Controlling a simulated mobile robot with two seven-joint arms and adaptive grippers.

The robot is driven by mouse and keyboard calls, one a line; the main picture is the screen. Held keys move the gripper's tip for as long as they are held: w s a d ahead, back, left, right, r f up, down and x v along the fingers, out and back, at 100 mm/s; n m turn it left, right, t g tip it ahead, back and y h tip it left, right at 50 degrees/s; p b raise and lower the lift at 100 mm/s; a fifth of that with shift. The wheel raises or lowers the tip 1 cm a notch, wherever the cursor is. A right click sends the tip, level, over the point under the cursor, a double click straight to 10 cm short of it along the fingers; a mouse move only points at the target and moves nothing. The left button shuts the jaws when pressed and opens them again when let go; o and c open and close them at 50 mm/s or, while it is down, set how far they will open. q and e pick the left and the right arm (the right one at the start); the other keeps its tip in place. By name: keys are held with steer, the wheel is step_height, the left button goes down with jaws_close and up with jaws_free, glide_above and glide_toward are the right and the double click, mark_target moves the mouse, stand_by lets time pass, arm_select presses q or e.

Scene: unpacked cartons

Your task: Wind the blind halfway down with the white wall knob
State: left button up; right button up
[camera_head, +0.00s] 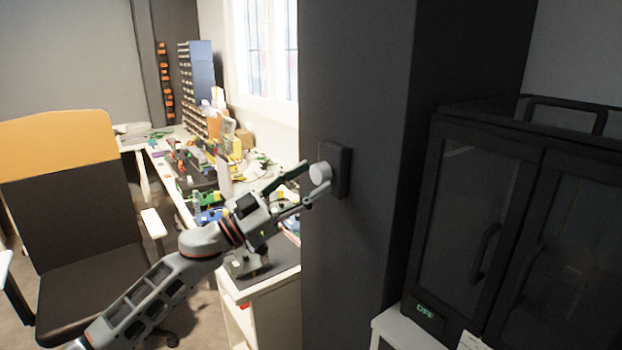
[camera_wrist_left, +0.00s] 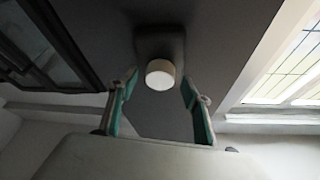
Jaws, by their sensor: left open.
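The white wall knob (camera_head: 320,174) is a short round cylinder on a dark plate (camera_head: 341,170) fixed to the dark grey pillar. My left gripper (camera_head: 306,182) reaches in from the left and is open, with its fingertips close to the knob. In the left wrist view the knob (camera_wrist_left: 160,73) shows between and a little beyond the two spread fingers (camera_wrist_left: 158,95), with gaps on both sides. The window (camera_head: 265,45) is at the upper middle; I cannot make out the blind on it. My right gripper is not in view.
A long workbench (camera_head: 280,276) crowded with small parts runs along the wall left of the pillar. An orange and black chair (camera_head: 60,150) stands at the left. A dark glass-door cabinet (camera_head: 470,210) stands right of the pillar.

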arm_select(q)
steer(key=shift+w+d+r, duration=0.15)
steer(key=shift+w+d, duration=0.05)
steer(key=shift+d, duration=0.2)
steer(key=c, duration=1.1)
steer(key=shift+m, duration=0.3)
